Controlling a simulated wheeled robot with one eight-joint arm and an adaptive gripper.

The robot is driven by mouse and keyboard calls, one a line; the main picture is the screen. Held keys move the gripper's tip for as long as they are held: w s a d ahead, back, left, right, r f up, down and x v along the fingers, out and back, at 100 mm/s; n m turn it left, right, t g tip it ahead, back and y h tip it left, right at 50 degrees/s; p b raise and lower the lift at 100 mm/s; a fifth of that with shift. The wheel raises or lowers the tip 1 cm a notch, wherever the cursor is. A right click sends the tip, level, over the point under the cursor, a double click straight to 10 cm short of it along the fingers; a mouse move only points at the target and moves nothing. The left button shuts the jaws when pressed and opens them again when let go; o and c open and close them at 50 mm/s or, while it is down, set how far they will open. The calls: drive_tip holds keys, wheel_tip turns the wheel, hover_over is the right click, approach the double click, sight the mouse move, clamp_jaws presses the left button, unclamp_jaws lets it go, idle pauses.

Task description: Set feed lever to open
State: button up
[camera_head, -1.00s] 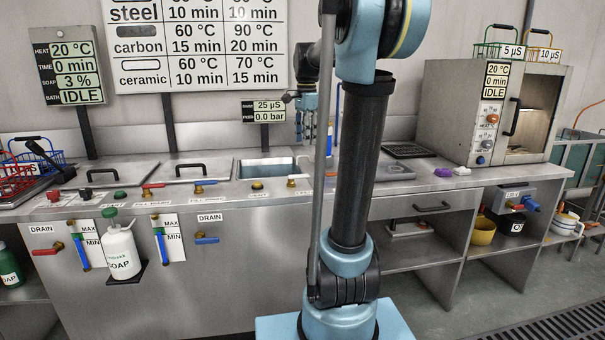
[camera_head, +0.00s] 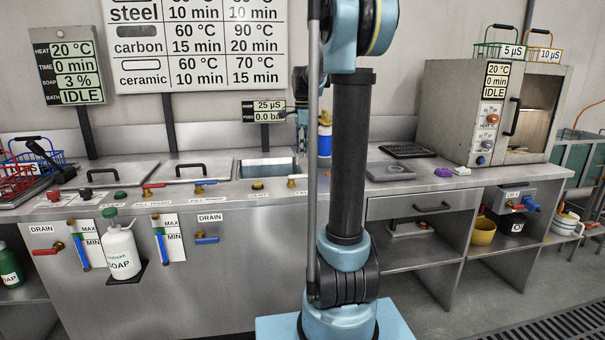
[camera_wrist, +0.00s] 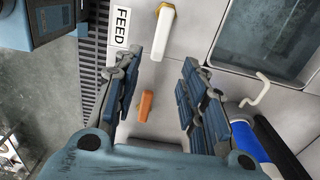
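The white feed lever (camera_wrist: 163,30) with a brass-coloured base lies beside the FEED label (camera_wrist: 120,25) in the wrist view. In the head view it shows on the counter's front strip (camera_head: 292,182), left of my arm. My gripper (camera_wrist: 162,62) is open and empty. Its two blue-grey fingers stand apart, and the feed lever is just beyond the fingertips, towards the top of the picture. Neither finger visibly touches it. An orange lever (camera_wrist: 146,105) shows between the fingers, below. In the head view my gripper is mostly hidden behind my arm.
A sink (camera_wrist: 275,35), a white hooked part (camera_wrist: 257,92) and a blue-and-white cylinder (camera_wrist: 250,143) are right of the fingers. A dark grating (camera_wrist: 93,60) lies left. In the head view, a small screen (camera_head: 268,111) stands behind the sink, reading 0.0 bar.

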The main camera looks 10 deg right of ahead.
sight(303, 175)
wheel_tip(303, 175, down, 9)
drive_tip(key=shift+f, duration=0.1)
idle(0.3)
drive_tip(key=shift+a, duration=0.1)
clamp_jaws()
